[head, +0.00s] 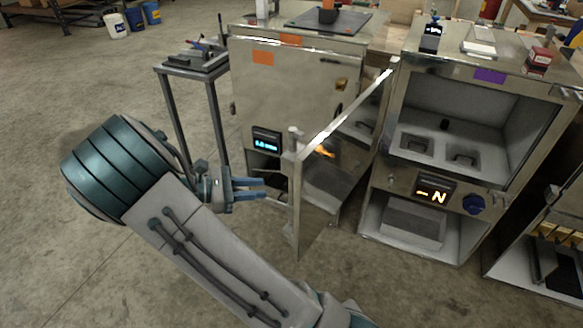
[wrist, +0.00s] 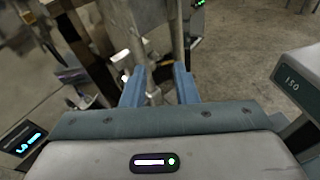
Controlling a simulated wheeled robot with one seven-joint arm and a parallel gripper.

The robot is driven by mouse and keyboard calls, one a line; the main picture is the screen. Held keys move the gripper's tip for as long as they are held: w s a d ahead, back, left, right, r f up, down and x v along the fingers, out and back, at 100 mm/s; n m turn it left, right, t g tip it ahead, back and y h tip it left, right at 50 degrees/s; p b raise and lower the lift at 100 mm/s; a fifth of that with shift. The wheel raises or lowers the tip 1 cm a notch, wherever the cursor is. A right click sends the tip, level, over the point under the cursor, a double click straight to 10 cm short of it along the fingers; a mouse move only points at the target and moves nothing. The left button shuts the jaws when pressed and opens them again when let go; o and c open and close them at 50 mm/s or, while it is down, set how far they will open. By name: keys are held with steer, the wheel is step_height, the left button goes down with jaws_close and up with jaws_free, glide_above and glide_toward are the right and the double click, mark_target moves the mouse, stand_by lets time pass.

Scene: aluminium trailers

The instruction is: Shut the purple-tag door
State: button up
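The cabinet with the purple tag (head: 489,76) stands at the right in the head view. Its metal door (head: 330,195) is wide open, swung out from the cabinet's left side toward me. The cabinet interior (head: 480,115) is exposed. My gripper (head: 266,188) is beside the door's free edge, to its left, with fingers pointing right at it. In the wrist view my gripper (wrist: 159,72) has its two blue fingers apart. A pale upright bar shows in the gap between them; I cannot tell whether it lies between the fingertips or beyond them.
A cabinet with orange tags (head: 263,58) stands left of the open door, its own door shut. A small metal stand (head: 190,70) is farther left. Another low unit (head: 545,250) is at the right edge. The concrete floor (head: 60,190) at left is clear.

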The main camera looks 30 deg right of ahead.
steer(key=w+d+n+t+h+p, duration=0.1)
steer(key=d+n+h+p, duration=0.1)
steer(key=d, duration=0.9)
steer(key=shift+d+r+h, duration=0.15)
steer(key=shift+d+h, duration=0.1)
steer(key=shift+h, duration=0.25)
jaws_close()
